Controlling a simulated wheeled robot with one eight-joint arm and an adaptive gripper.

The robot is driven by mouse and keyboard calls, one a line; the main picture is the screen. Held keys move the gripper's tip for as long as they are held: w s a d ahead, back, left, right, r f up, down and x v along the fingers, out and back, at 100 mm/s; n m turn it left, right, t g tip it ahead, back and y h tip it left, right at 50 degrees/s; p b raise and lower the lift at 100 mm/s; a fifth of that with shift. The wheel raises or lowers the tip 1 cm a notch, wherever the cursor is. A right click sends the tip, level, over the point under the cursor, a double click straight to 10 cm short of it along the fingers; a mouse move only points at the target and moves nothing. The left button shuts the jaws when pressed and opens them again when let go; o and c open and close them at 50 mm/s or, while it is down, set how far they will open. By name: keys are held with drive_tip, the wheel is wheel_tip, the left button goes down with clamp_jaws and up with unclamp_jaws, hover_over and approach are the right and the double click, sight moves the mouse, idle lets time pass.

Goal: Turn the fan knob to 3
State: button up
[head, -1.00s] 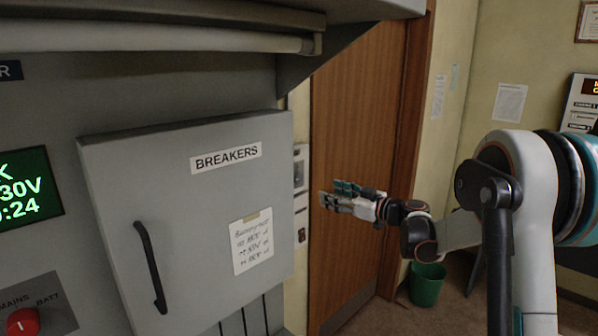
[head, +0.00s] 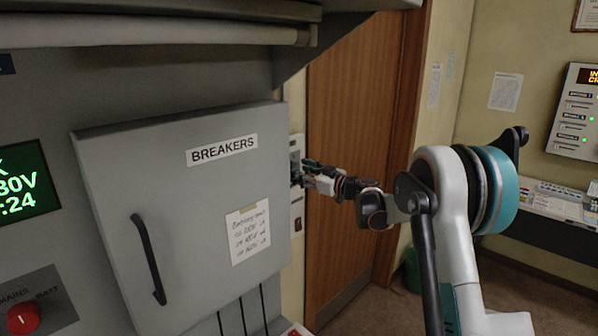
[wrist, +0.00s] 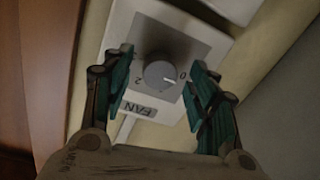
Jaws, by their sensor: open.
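The fan knob (wrist: 160,74) is a round grey dial on a metal plate with a white surround, labelled FAN (wrist: 139,109). In the wrist view a 0 shows to its right and a 2 at its lower left; its pale pointer mark faces right, near the 0. My gripper (wrist: 160,85) is open, with one teal finger on each side of the knob. In the head view my gripper (head: 306,174) is at the wall plate (head: 296,150) beside the door, and the knob itself is hidden there.
The grey breaker cabinet (head: 190,220) with its black handle (head: 148,258) stands close left of my gripper. A wooden door (head: 350,110) is just to the right. A wall panel (head: 577,110) and a desk (head: 560,205) are at far right.

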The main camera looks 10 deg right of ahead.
drive_tip(key=shift+w+a, duration=0.4)
drive_tip(key=shift+w, duration=0.1)
drive_tip(key=c, duration=1.1)
drive_tip(key=shift+o, duration=0.2)
